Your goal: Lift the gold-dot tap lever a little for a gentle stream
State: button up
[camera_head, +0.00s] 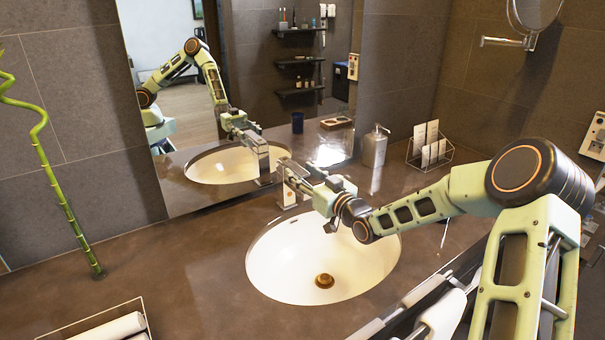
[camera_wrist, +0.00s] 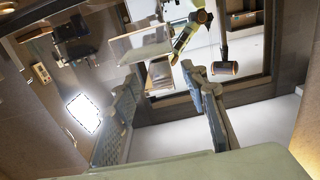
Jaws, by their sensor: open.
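The tap (camera_head: 287,193) stands behind the white oval sink (camera_head: 262,262) in the head view, with a small gold-orange mark low on its front. My gripper (camera_head: 292,174) reaches in from the right at the height of the tap's top. Its fingers overlap the lever there, so the lever is largely hidden and contact cannot be told. In the wrist view my gripper (camera_wrist: 161,72) is open, its two fingers well apart. A small pale block shows between the fingertips; I cannot tell whether it is the lever or a reflection. No water stream is visible.
The mirror (camera_head: 240,60) rises close behind the tap and reflects my arm. A soap dispenser (camera_head: 375,146) and a wire rack (camera_head: 430,148) stand to the right. A bamboo stalk (camera_head: 66,205) and a towel tray (camera_head: 147,318) are on the left. The counter left of the sink is clear.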

grip_shut()
dwell(0.3)
jog(key=shift+a+r+g+p, duration=0.1)
jog(key=shift+r+g+p, duration=0.2)
jog(key=shift+r+p, duration=0.5)
jog(key=shift+g+h+p, duration=0.4)
jog(key=shift+p, duration=0.35)
grip_release()
